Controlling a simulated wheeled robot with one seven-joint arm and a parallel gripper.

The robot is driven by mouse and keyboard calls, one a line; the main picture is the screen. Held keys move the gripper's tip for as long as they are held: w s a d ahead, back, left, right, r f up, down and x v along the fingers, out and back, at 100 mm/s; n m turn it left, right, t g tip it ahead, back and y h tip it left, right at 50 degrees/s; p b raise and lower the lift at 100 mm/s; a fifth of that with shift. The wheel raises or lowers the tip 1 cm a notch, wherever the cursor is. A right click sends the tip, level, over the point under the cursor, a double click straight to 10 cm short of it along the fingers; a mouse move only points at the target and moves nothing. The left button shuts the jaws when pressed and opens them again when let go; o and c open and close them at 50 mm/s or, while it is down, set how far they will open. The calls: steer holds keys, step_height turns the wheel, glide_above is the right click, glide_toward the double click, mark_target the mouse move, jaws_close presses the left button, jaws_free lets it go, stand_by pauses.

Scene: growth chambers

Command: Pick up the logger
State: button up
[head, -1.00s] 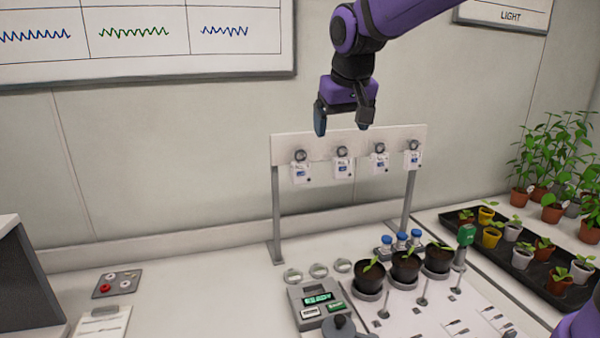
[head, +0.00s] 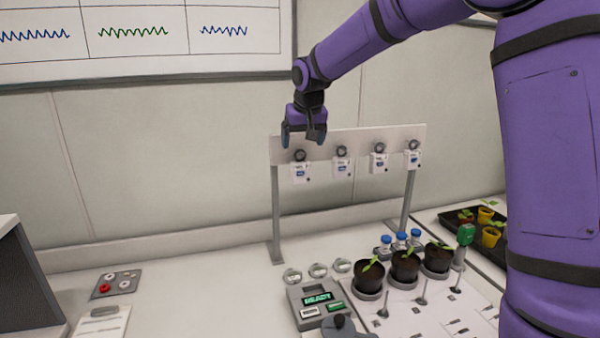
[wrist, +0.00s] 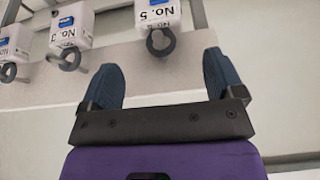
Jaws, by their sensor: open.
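Several white loggers with blue screens hang by dark rings from the rail of a grey stand. The leftmost logger (head: 301,173) is just below my gripper (head: 303,143) in the head view. My gripper is open and empty, pointing down at the rail. In the wrist view, the logger labelled No. 5 (wrist: 157,14) and its ring lie ahead, roughly between the two fingers (wrist: 160,62). The logger labelled No. 3 (wrist: 71,24) hangs beside it. Another logger (wrist: 15,42) is cut by the left edge. No contact shows.
The stand's rail (head: 360,139) runs close to the wall. On the bench below are a grey device with a green display (head: 316,302), several potted seedlings (head: 404,266) and blue-capped bottles (head: 400,239). The bench's left middle (head: 200,290) is clear.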

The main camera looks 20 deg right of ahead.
mark_target(300, 166)
steer(key=shift+x, duration=3.15)
steer(key=shift+s+a+f, duration=0.1)
steer(key=shift+s, duration=0.1)
steer(key=c, duration=1)
